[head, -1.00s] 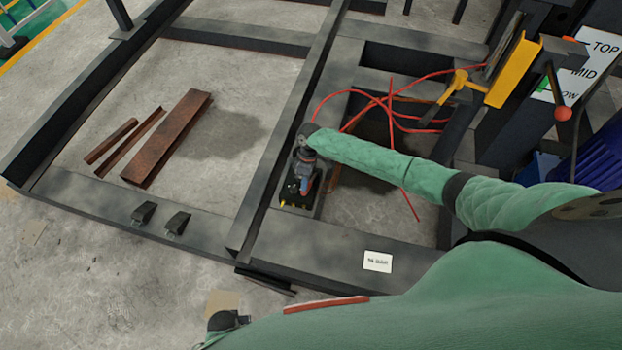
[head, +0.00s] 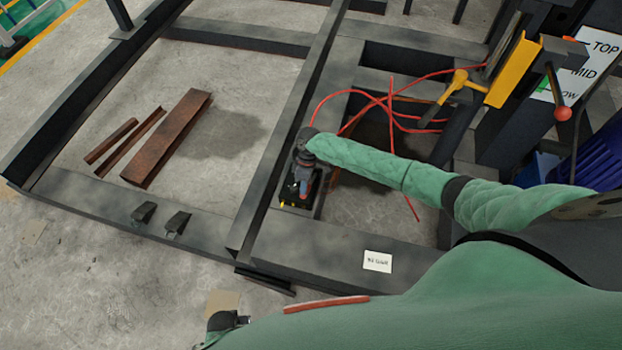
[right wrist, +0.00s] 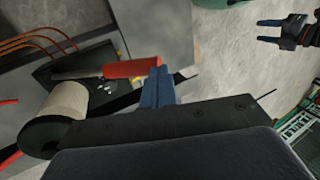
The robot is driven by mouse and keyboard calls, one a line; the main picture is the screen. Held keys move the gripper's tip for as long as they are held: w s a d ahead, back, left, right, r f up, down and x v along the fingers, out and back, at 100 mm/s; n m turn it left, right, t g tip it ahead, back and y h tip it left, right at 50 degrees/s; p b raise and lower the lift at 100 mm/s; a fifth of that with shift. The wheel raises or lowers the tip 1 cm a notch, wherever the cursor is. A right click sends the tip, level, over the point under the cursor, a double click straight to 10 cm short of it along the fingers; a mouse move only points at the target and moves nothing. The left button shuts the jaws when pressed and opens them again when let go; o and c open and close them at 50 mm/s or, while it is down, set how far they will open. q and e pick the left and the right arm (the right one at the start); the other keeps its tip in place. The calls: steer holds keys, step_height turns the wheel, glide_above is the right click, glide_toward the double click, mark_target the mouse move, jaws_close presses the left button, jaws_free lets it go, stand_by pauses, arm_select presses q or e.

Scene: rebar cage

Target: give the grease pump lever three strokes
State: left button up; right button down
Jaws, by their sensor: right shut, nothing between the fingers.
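The grease pump shows in the right wrist view as a pale cylinder (right wrist: 66,100) beside a dark block. Its lever, a thin rod with a red grip (right wrist: 130,68), lies across the block. My right gripper (right wrist: 158,80) is shut and empty, its blue fingertips at the end of the red grip; I cannot tell if they touch. In the head view my right gripper (head: 304,186) is over a black plate (head: 288,197) on the dark frame, and the arm hides most of the pump. My left gripper (right wrist: 268,30) is open and empty at the upper right of the wrist view.
Red hoses (head: 390,105) loop over the frame beside my right forearm. A yellow lever (head: 462,82) and a red-knobbed lever (head: 562,113) stand at the right. A rusty channel (head: 172,135) lies on the floor. A white label (head: 378,261) is on the near beam (head: 330,238).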

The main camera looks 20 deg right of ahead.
steer(key=shift+s+a+f, duration=0.25)
steer(key=shift+s+f, duration=0.15)
steer(key=shift+f, duration=0.15)
steer(key=shift+s+a+f, duration=0.2)
steer(key=shift+s+f, duration=0.1)
steer(key=shift+f, duration=0.3)
steer(key=shift+s+a+f, duration=0.2)
steer(key=shift+s+f, duration=0.1)
steer(key=shift+f, duration=0.4)
stand_by(0.3)
